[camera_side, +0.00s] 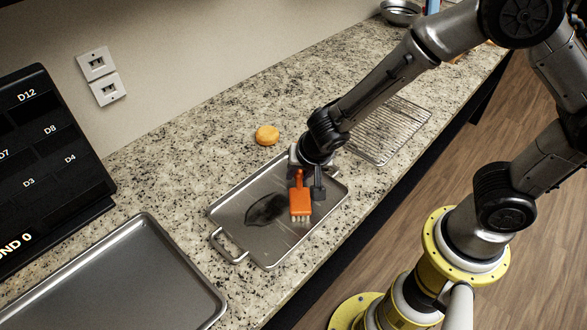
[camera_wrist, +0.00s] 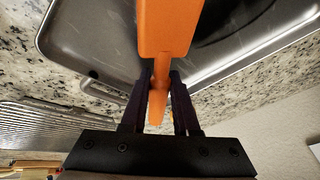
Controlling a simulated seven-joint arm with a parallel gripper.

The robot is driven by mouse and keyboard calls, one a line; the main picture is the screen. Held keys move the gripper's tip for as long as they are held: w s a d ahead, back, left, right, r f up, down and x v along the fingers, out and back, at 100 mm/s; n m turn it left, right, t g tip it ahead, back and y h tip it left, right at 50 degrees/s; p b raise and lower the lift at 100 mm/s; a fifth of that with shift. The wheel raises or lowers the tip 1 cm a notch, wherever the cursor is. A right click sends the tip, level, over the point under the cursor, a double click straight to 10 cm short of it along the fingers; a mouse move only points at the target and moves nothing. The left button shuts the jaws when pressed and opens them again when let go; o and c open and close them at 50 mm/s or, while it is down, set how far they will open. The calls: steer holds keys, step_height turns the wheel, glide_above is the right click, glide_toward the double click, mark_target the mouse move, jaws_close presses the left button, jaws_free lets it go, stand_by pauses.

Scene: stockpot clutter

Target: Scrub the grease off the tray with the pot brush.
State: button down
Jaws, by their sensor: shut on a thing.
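The pot brush (camera_side: 300,204) is orange with pale bristles pointing down. My gripper (camera_side: 306,184) is shut on its handle and holds it over the metal tray (camera_side: 281,246). I cannot tell whether the bristles touch the tray. A dark grease patch (camera_side: 265,209) lies on the tray just left of the brush. In the wrist view the brush (camera_wrist: 168,28) runs up from between the fingers of my gripper (camera_wrist: 161,92). The tray (camera_wrist: 90,45) is behind it, and part of the dark patch (camera_wrist: 225,18) shows at the top.
An orange round thing (camera_side: 267,135) sits on the granite counter behind the tray. A wire rack (camera_side: 392,130) lies to the right. A larger grey tray (camera_side: 115,285) is at the front left, beside a black panel (camera_side: 45,150). A metal bowl (camera_side: 400,12) stands at the far end.

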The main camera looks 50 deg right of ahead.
mark_target(283, 194)
steer(key=shift+s, duration=0.5)
steer(key=shift+s+a, duration=0.1)
steer(key=shift+a, duration=0.2)
steer(key=shift+w+a, duration=0.2)
steer(key=shift+a, duration=0.4)
steer(key=shift+w, duration=1.7)
steer(key=shift+s, duration=1.75)
steer(key=shift+s+a, duration=0.15)
steer(key=shift+a, duration=0.75)
steer(key=shift+w+d, duration=0.1)
steer(key=shift+w, duration=1.7)
steer(key=shift+s, duration=1.6)
steer(key=shift+s+a, duration=0.2)
steer(key=shift+a, duration=0.8)
steer(key=shift+w+d, duration=0.1)
steer(key=shift+w, duration=1.7)
steer(key=shift+s, duration=1.6)
steer(key=shift+s+r, duration=0.2)
step_height(283, 194, up, 8)
steer(key=shift+f, duration=0.15)
